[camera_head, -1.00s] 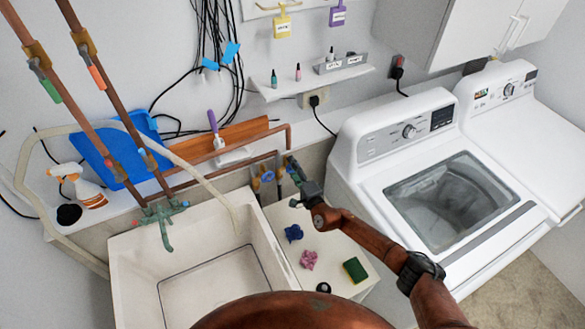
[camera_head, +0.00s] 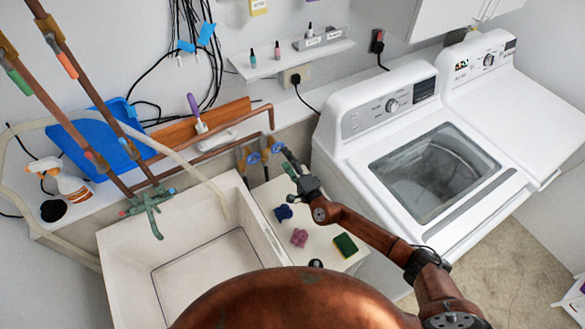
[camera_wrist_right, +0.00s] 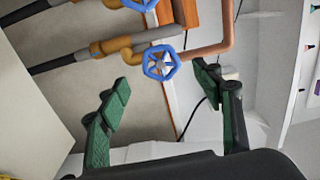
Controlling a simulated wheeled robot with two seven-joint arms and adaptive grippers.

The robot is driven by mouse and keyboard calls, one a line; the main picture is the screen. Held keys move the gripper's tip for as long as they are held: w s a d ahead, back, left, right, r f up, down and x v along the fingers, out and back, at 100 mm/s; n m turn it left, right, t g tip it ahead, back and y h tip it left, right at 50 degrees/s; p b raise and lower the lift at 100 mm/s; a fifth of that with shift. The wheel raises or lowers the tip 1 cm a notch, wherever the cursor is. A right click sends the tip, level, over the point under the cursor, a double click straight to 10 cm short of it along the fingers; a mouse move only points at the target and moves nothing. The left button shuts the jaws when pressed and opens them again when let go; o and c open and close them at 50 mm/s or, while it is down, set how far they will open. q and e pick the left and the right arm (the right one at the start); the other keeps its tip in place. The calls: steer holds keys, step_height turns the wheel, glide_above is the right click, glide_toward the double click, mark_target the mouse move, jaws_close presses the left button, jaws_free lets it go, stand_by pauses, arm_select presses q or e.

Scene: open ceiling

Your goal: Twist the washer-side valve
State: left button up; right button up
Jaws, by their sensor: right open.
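Two valves with blue wheel handles sit on brass pipe fittings at the wall between sink and washer. The washer-side valve (camera_head: 277,146) is the right one; the other valve (camera_head: 253,158) is just left of it. In the right wrist view, the washer-side wheel (camera_wrist_right: 161,61) lies ahead of the open right gripper (camera_wrist_right: 163,90), between the fingers' lines and apart from both green fingertips. The other wheel (camera_wrist_right: 140,3) is cut off at the top edge. My left gripper is out of view.
A white top (camera_head: 268,195) below the valves holds a blue item (camera_head: 283,212), a pink item (camera_head: 299,238) and a green sponge (camera_head: 345,245). A copper pipe (camera_wrist_right: 226,25) runs near the wheel.

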steer(key=v, duration=0.5)
steer(key=shift+a, duration=0.15)
stand_by(0.3)
